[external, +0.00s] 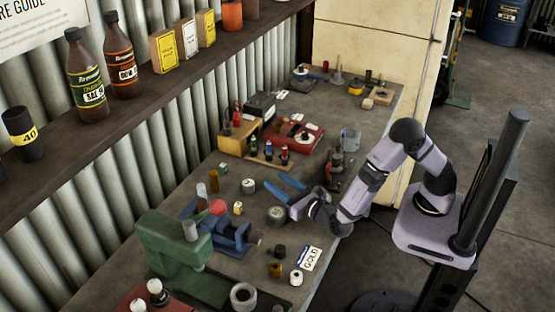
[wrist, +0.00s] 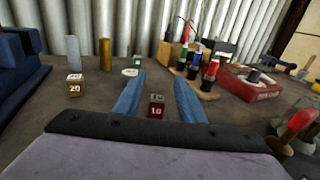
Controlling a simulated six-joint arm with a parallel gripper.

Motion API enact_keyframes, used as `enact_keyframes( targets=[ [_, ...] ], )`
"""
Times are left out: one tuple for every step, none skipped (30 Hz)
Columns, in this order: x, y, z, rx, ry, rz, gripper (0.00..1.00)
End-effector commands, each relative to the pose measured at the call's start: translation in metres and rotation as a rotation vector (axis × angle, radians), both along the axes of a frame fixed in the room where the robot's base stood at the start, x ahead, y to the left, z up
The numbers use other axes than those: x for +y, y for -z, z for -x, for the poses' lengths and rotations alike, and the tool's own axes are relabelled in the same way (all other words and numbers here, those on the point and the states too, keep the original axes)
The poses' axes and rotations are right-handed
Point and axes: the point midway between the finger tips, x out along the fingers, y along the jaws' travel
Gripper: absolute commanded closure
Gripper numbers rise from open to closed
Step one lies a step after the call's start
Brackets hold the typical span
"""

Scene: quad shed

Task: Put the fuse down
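A small red block marked 10 (wrist: 156,107), which looks like a fuse, shows between my fingers in the wrist view. It appears to rest on the bench with a gap to each finger. My gripper (wrist: 160,80) is open, its two blue fingers spread on either side of the block. In the external view my gripper (external: 280,184) is low over the middle of the bench, and I cannot make out the red block there. A similar tan block marked 20 (wrist: 75,86) stands to the left; it also shows in the external view (external: 238,208).
A blue vise (external: 230,236) and green machine (external: 170,250) stand toward the lower left. A grey cylinder (wrist: 73,52) and brass cylinder (wrist: 105,54) stand left of my fingers. A bottle rack (external: 268,157) and red case (external: 295,134) lie beyond. A GOLD card (external: 310,258) lies nearer.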

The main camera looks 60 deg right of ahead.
Motion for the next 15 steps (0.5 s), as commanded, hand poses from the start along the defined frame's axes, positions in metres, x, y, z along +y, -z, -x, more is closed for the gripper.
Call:
enact_keyframes(
  targets=[
    [-0.002,0.006,0.002,0.022,0.0,0.015,0.63],
    [-0.002,0.004,0.002,0.023,0.0,0.016,0.63],
    [-0.002,0.0,0.002,0.023,0.0,0.016,0.63],
    [-0.002,-0.003,0.002,0.021,0.0,0.015,0.63],
    [-0.002,-0.006,0.002,0.021,0.0,0.014,0.63],
    [0.002,-0.002,0.007,0.021,-0.003,0.013,0.63],
    [0.004,-0.002,0.012,0.018,-0.004,0.013,0.63],
    [0.006,-0.003,0.016,0.018,-0.006,0.011,0.63],
    [0.009,-0.004,0.023,0.016,-0.005,0.01,0.63],
    [0.011,-0.004,0.028,0.014,-0.005,0.01,0.63],
    [0.013,-0.005,0.033,0.014,-0.005,0.009,0.63],
    [0.017,-0.006,0.04,0.012,-0.007,0.008,0.63],
    [0.019,-0.006,0.046,0.012,-0.005,0.007,0.63],
    [0.022,-0.007,0.051,0.011,-0.006,0.007,0.63],
    [0.024,-0.008,0.058,0.01,-0.005,0.006,0.63]
  ],
)
